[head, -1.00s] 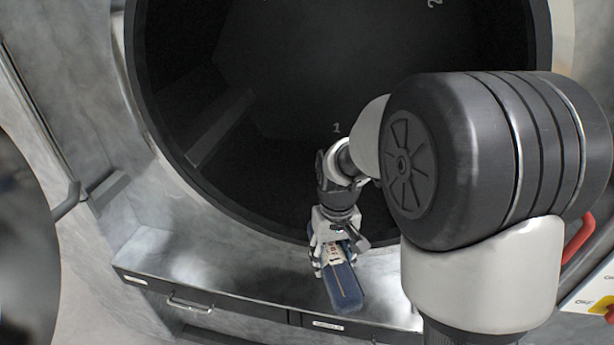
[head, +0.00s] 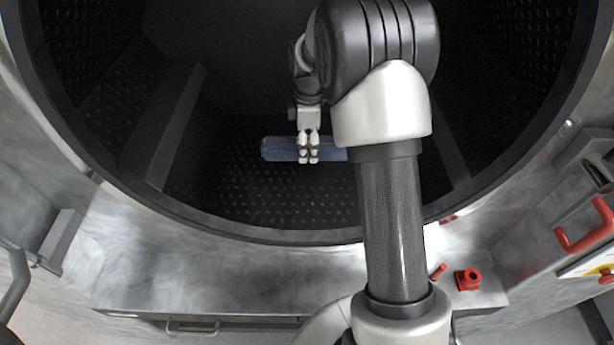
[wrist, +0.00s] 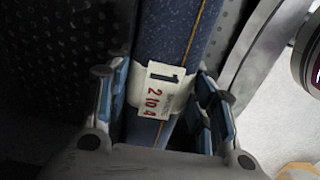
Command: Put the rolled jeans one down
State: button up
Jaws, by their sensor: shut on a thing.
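The rolled jeans (head: 279,149) are a dark blue roll, lying crosswise in my gripper (head: 308,155) inside the dark drum in the head view. Their right end is partly hidden behind my arm. In the wrist view the rolled jeans (wrist: 172,38) run up between the blue-padded fingers of my gripper (wrist: 165,118), with an orange seam line and a white tag (wrist: 155,92) reading 1 and "2 to 4". The gripper is shut on the jeans. I cannot tell whether the roll touches the drum floor (head: 250,190).
The drum's round rim (head: 275,236) surrounds the opening. Raised ribs (head: 175,125) line its perforated wall. A metal ledge (head: 230,275) runs below the opening. A red knob (head: 467,279) and a red handle (head: 584,226) are at the right. The perforated floor around the roll looks empty.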

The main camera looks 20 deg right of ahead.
notch_tip(320, 180, down, 15)
jog(key=shift+w+f+b, duration=0.1)
jog(key=shift+w+b, duration=0.05)
jog(key=shift+b, duration=0.8)
jog(key=shift+f, duration=0.15)
jog(key=o, duration=1.3)
jog(key=shift+o, duration=0.2)
